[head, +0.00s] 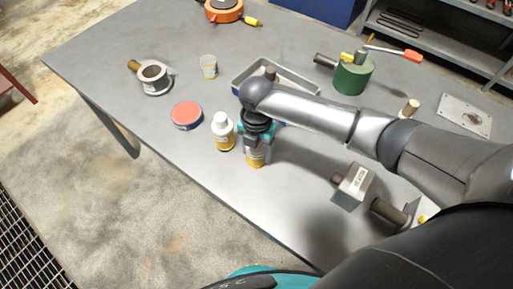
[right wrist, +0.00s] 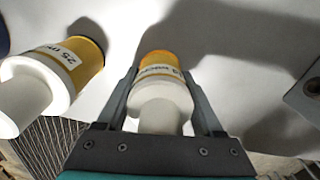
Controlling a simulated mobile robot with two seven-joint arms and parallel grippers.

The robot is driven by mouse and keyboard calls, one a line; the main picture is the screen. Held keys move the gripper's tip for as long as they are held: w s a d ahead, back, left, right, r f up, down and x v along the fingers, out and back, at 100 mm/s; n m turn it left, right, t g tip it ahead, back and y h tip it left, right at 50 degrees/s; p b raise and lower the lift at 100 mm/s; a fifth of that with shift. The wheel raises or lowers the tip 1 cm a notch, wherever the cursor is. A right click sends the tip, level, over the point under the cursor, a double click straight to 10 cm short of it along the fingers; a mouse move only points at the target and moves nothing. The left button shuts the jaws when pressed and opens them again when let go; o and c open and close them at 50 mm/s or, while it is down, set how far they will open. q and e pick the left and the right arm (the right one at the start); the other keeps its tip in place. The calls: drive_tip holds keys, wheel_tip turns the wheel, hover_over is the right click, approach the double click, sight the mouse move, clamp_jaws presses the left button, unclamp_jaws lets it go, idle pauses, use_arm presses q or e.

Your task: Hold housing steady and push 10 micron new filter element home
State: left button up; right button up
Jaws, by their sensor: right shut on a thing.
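My right gripper (head: 257,146) points down near the table's front edge. It is shut on a filter element with a white neck and yellow body (head: 256,158). In the right wrist view the fingers (right wrist: 162,105) flank the white neck of this element (right wrist: 160,72); its label is only partly legible. A second white-and-yellow element (head: 223,131) stands just left of it; its label in the right wrist view (right wrist: 72,60) starts with 25. A grey open-topped cup with a brown stub, likely the housing (head: 154,78), stands apart at the left. My left gripper is out of view.
A red-topped round tin (head: 186,115) and a small pale cup (head: 209,67) stand left of the arm. A metal tray (head: 240,73) lies behind it. The table's left front is clear.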

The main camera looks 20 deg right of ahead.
drive_tip(key=c, duration=0.7)
wheel_tip(320, 180, up, 20)
drive_tip(key=p, duration=0.3)
drive_tip(key=s+d+f+m+b, duration=0.1)
drive_tip(key=m+b, duration=0.2)
drive_tip(key=m, duration=0.6)
drive_tip(key=s+d+f+m+b, duration=0.1)
drive_tip(key=m+b, duration=0.3)
drive_tip(key=m, duration=0.5)
drive_tip(key=s+d+f+m+b, duration=0.2)
drive_tip(key=s+m+b, duration=0.1)
drive_tip(key=m, duration=0.6)
drive_tip(key=shift+s+f+m+b, duration=0.25)
drive_tip(key=shift+m+b, duration=0.15)
drive_tip(key=shift+b, duration=0.1)
